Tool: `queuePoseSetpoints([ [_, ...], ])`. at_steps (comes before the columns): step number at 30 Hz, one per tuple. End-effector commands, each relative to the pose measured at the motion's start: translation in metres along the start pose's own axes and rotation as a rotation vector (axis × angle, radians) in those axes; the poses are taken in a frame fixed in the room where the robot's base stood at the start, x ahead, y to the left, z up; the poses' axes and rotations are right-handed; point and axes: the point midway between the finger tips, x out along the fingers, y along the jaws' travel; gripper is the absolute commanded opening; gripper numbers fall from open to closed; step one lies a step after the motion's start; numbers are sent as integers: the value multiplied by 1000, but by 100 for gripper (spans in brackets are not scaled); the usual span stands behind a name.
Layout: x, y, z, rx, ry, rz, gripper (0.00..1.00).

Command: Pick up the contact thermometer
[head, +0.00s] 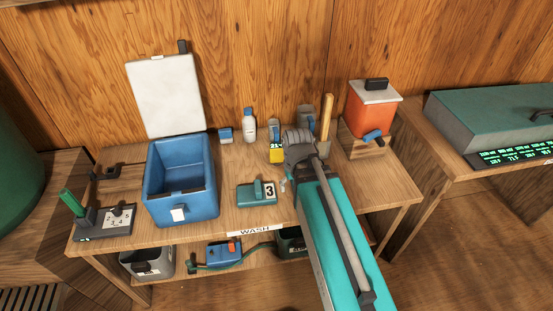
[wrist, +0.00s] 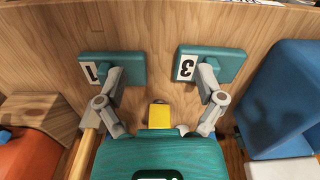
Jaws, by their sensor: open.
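A small yellow piece (head: 276,155) stands on the wooden bench just left of my wrist. In the wrist view, a yellow block (wrist: 158,114) shows between my finger linkages, partly covered by my gripper's body. It may be the contact thermometer, but no display or probe is clear enough to confirm this. My gripper (wrist: 162,76) is open and empty above the bench, its fingers spread. A teal block marked 3 (wrist: 212,64) lies beyond the right finger, and a teal block marked 1 (wrist: 112,68) beyond the left. In the head view my arm hides block 1.
A blue open cooler (head: 182,185) stands left of my arm, and an orange container (head: 370,118) at the right. Bare bench lies between the teal blocks.

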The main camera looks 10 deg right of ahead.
Motion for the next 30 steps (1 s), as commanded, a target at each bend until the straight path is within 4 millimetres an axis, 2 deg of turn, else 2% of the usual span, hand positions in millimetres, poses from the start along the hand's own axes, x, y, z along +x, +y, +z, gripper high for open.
queuePoseSetpoints([
  [8,-3,4,-66,-286,0,0,89],
  [24,-9,15,-230,-1116,1,0,89],
  [30,-10,17,-267,-1330,1,0,89],
])
